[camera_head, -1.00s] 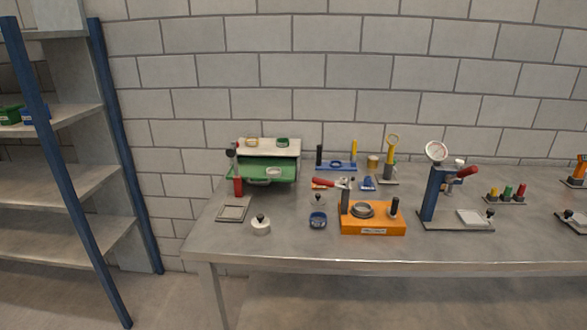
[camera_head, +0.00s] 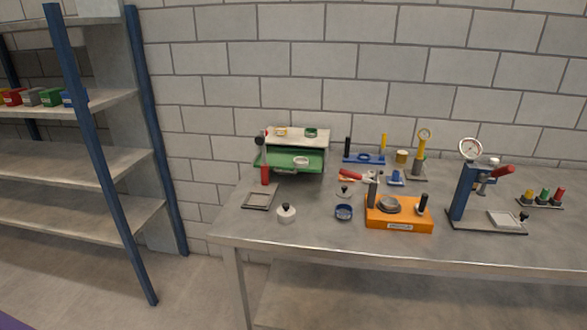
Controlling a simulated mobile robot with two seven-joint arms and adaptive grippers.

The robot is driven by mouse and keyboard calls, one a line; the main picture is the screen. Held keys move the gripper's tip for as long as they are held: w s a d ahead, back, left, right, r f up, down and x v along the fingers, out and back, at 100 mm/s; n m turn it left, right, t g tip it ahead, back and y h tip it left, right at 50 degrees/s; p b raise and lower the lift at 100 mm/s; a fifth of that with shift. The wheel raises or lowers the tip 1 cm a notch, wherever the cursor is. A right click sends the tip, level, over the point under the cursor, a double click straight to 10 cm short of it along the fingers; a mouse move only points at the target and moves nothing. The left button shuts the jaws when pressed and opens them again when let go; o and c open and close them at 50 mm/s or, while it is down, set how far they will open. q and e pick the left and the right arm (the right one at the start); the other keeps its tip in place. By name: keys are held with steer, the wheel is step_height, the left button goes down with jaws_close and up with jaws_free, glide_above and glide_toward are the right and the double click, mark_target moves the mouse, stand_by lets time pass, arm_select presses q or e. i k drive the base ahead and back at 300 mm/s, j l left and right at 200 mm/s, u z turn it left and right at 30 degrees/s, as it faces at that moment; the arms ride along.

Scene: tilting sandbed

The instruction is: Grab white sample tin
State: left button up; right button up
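A small white round piece with a black knob on top (camera_head: 287,215), which looks like a lidded tin, stands upright on the near left part of the metal table (camera_head: 330,238). A white ring-shaped dish (camera_head: 301,161) sits on the green tray (camera_head: 275,158) of the sandbed device at the table's back left. I cannot tell for sure which of the two is the white sample tin. Neither of my grippers is in view.
An orange block (camera_head: 400,218) and a blue press with a gauge (camera_head: 463,192) stand to the right. A shelf rack with blue posts (camera_head: 90,150) stands at the left.

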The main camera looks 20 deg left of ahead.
mark_target(301, 162)
steer(key=i+j, duration=0.15)
steer(key=j, duration=0.25)
steer(key=i+j, duration=0.2)
steer(key=j, duration=0.2)
steer(key=i+j, duration=0.15)
steer(key=j, duration=0.25)
steer(key=i+j, duration=0.15)
steer(key=j, duration=0.25)
